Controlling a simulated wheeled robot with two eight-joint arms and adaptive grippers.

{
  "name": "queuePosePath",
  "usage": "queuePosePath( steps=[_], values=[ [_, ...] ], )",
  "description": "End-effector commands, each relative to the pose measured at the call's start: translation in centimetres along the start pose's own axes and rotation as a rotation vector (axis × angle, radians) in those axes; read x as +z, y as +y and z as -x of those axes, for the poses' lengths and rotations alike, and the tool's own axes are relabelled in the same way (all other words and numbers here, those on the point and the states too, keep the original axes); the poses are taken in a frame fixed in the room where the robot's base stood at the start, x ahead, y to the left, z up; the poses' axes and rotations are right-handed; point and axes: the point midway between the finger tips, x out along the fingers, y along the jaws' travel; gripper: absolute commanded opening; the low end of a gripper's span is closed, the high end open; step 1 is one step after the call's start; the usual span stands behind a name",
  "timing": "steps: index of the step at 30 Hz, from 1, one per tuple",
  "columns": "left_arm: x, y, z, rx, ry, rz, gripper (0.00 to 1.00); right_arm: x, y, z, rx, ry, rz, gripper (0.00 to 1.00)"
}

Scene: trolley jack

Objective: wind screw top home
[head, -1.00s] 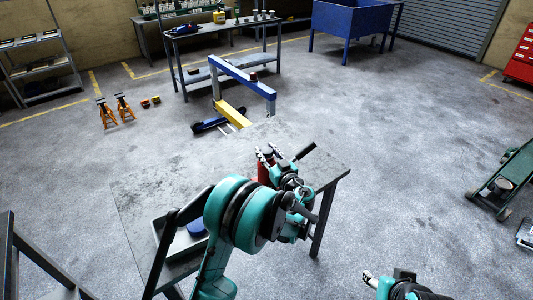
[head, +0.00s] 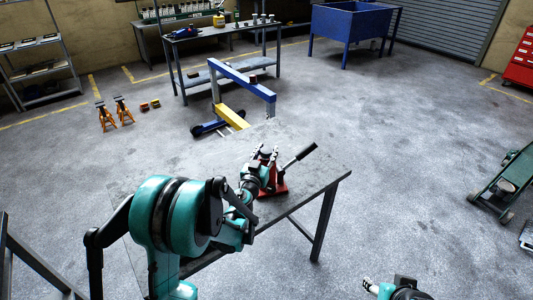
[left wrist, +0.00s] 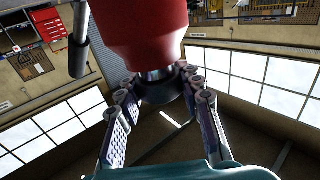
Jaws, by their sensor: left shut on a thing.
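A red jack (head: 274,188) stands upright on the grey worktable (head: 318,182), with a dark-gripped handle (head: 300,153) slanting up to the right. My left gripper (head: 265,155) is at the top of the jack, coming in from the left. In the left wrist view the red body (left wrist: 142,35) fills the top, and its dark round screw top (left wrist: 160,88) sits between the fingers of my left gripper (left wrist: 162,100), which are shut on it. My right gripper (head: 369,286) is small at the bottom edge, away from the table; its jaws are unclear.
A blue and yellow crane-like frame (head: 240,85) stands on the floor behind the table. A workbench (head: 222,32), a blue bin (head: 350,25) and orange stands (head: 123,110) are farther back. A green trolley (head: 500,185) is at the right. Most of the floor is clear.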

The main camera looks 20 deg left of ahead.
Motion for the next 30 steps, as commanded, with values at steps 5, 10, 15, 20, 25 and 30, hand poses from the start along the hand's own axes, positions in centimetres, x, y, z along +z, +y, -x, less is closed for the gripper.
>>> queuePosePath(
  steps=[5, 10, 15, 20, 25, 30],
  values=[
    [-0.04, -0.01, -0.01, 0.038, 0.000, 0.001, 0.07, 0.07, 0.00, -0.10, 0.000, 0.000, 0.000, 0.50],
    [-0.06, 0.08, -0.02, 0.051, 0.000, 0.001, 0.07, 0.08, 0.00, -0.11, 0.000, 0.000, 0.000, 0.50],
    [-0.07, 0.10, -0.02, 0.052, 0.000, 0.001, 0.07, 0.08, 0.00, -0.11, 0.000, 0.000, 0.000, 0.50],
    [-0.07, 0.10, -0.03, 0.051, 0.000, 0.001, 0.41, 0.08, 0.00, -0.11, 0.000, 0.000, 0.000, 0.50],
    [-0.05, 0.09, -0.03, 0.051, 0.000, 0.001, 0.58, 0.08, 0.00, -0.11, 0.000, 0.000, 0.000, 0.50],
    [-0.04, 0.06, -0.02, 0.050, 0.000, 0.001, 0.58, 0.08, 0.00, -0.12, 0.000, 0.000, 0.000, 0.50]
  ],
)
